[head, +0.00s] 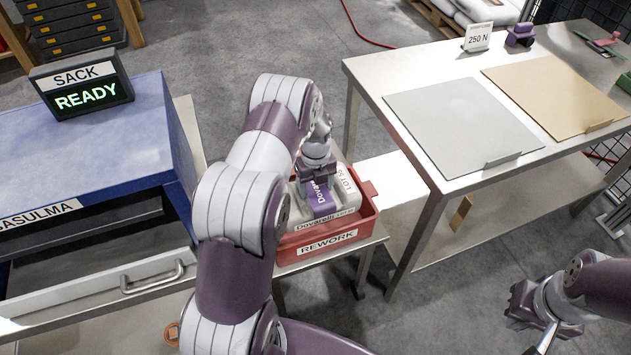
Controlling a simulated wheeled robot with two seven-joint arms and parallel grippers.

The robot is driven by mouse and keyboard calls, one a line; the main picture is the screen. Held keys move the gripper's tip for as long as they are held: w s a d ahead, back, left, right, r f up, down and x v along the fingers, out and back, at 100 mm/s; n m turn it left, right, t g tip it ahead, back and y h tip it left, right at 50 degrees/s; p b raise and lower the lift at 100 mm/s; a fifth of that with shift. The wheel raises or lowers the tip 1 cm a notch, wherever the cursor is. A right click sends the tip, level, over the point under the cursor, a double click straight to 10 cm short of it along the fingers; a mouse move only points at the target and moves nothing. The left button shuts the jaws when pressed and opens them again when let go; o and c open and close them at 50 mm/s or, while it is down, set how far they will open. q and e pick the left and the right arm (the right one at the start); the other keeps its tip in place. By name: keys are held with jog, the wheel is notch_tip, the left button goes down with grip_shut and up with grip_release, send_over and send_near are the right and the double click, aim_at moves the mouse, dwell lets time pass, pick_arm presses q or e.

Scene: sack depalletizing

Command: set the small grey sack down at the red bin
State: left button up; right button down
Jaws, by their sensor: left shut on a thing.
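The small grey sack (346,187), with a purple band and printed lettering, is at the red bin (368,218) marked REWORK, within its rim as seen from above. Whether it rests on the bin's floor is hidden. My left gripper (318,190) points down and is shut on the sack from above. My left arm covers the left part of the bin and sack. My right gripper (530,312) is at the lower right, away from the bin and over the floor. Its fingers are too unclear to tell their opening.
A blue-topped cabinet (90,135) with a READY sign (85,88) stands left. A metal table (385,75) at right carries a grey mat (462,122), a tan mat (560,95) and a 250 N card (478,38). Floor shows behind the bin.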

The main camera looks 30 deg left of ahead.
pick_arm(q)
notch_tip(320, 180, down, 11)
jog(key=b, duration=0.6)
jog(key=shift+r, duration=0.2)
dwell(0.6)
jog(key=shift+f+b, duration=0.35)
jog(key=shift+f, duration=0.05)
jog(key=shift+f, duration=0.2)
jog(key=o, duration=1.3)
jog(key=shift+c, duration=0.2)
jog(key=shift+r, duration=0.1)
jog(key=shift+s+r+p, duration=0.1)
jog(key=shift+r+p, duration=5)
jog(key=shift+r, duration=1.5)
